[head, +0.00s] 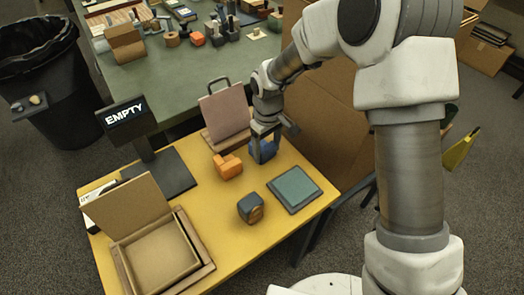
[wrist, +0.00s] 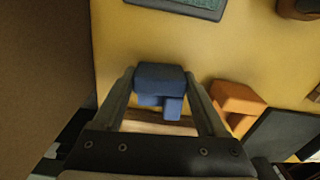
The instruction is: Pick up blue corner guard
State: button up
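The blue corner guard (wrist: 160,78) is a small stepped block between the two fingers of my gripper in the wrist view. It fills the gap and both fingertips appear to touch its sides, so my gripper (wrist: 160,88) looks shut on it. In the head view my gripper (head: 264,140) points down at the far right part of the yellow table, with the blue corner guard (head: 264,152) low between the fingers and partly hidden by them. I cannot tell whether the guard still touches the table.
An orange block (head: 228,167) stands close left of my gripper. A dark block (head: 250,208) and a teal-topped pad (head: 295,189) lie nearer. A pinkish board (head: 224,110) leans behind. An open box (head: 160,262), an EMPTY sign (head: 128,116) and the yellow table's (head: 205,245) bare front also show.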

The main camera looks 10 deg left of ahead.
jog(key=c, duration=0.6)
jog(key=shift+r, duration=0.15)
